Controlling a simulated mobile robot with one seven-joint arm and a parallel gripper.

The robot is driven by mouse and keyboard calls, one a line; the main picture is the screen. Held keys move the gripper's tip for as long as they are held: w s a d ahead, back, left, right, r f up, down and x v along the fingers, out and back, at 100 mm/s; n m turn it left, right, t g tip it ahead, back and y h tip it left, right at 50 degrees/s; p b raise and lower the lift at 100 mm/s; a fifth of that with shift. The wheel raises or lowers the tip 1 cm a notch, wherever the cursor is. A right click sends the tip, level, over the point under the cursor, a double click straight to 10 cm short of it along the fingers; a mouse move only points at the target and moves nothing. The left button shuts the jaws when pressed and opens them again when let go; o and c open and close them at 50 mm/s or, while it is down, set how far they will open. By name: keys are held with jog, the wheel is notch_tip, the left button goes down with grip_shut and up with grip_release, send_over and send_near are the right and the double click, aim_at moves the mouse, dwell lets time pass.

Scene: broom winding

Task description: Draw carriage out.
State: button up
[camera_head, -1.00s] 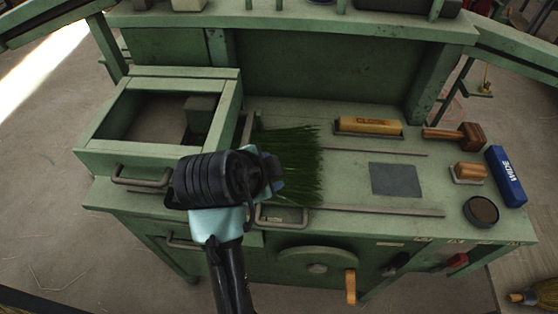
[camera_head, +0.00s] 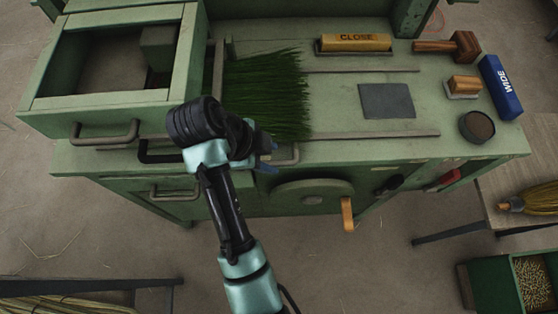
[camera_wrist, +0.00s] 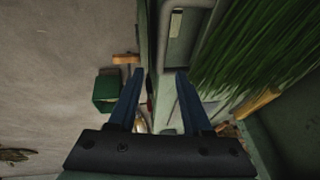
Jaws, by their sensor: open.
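My gripper (camera_head: 266,152) is at the bench's front edge, just in front of a bundle of green bristles (camera_head: 268,92). Its two blue fingers are open and empty in the wrist view (camera_wrist: 158,105). I cannot tell which part is the carriage. A green open box frame (camera_head: 105,100) with its own front handle (camera_head: 105,138) stands at the left.
The green bench (camera_head: 345,150) carries a yellow "CLOSE" block (camera_head: 355,43), a grey plate (camera_head: 387,101), a wooden mallet (camera_head: 465,45), a blue "WIDE" block (camera_head: 500,87) and a round tin (camera_head: 477,127). A round wheel with a wooden grip (camera_head: 347,214) is on the front.

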aim_at(282, 162)
jog(key=shift+x, duration=2.6)
grip_shut()
